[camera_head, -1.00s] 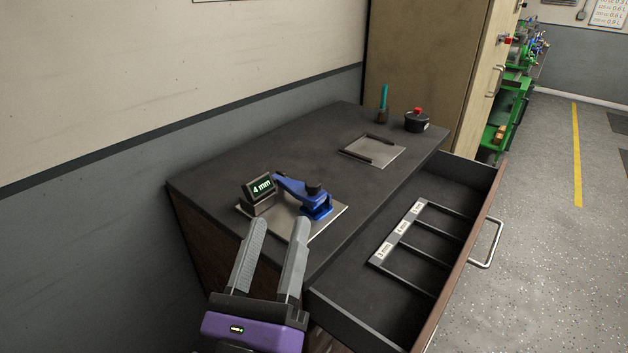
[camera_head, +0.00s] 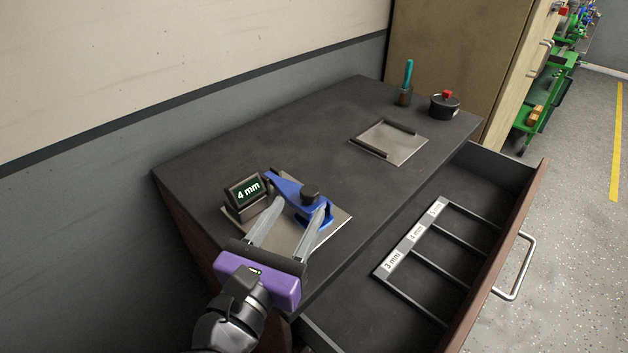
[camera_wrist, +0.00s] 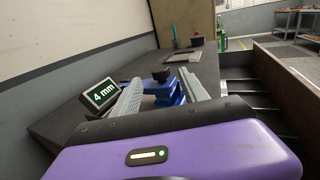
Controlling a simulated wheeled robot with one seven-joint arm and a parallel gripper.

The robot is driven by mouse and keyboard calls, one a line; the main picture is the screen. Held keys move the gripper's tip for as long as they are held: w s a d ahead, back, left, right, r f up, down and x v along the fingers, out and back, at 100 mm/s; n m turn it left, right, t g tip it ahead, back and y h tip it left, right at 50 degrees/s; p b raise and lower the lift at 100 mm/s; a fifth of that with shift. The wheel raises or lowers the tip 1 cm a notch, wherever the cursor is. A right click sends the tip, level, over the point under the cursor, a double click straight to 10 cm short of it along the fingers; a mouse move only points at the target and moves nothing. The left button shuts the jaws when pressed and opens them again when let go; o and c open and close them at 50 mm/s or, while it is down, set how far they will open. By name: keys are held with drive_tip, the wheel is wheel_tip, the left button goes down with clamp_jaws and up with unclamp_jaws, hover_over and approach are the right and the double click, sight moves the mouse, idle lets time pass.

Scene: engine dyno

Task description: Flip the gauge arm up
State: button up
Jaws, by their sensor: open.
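The blue gauge arm (camera_head: 288,188) with a black knob sits on a metal plate (camera_head: 338,222) at the near end of the dark cabinet top. Its free end points toward the small display (camera_head: 247,190) reading "4 mm". My gripper (camera_head: 300,208) is open, its two grey fingers reaching over the plate on either side of the gauge's near part. In the wrist view the blue gauge (camera_wrist: 162,90) shows between the fingers, its lower part hidden. I cannot tell whether the fingers touch it.
An open drawer (camera_head: 470,300) on the right holds a slotted tray (camera_head: 386,278) labelled with sizes. Farther back on the top lie a metal plate with rails (camera_head: 398,146), a teal-handled brush (camera_head: 407,82) and a black pot with red knob (camera_head: 444,105). The wall borders the left.

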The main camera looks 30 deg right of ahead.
sight(306, 197)
drive_tip(key=p+x, duration=0.1)
drive_tip(key=x, duration=0.5)
drive_tip(key=shift+w+d, duration=0.2)
drive_tip(key=shift+d, duration=0.05)
clamp_jaws()
idle(1.2)
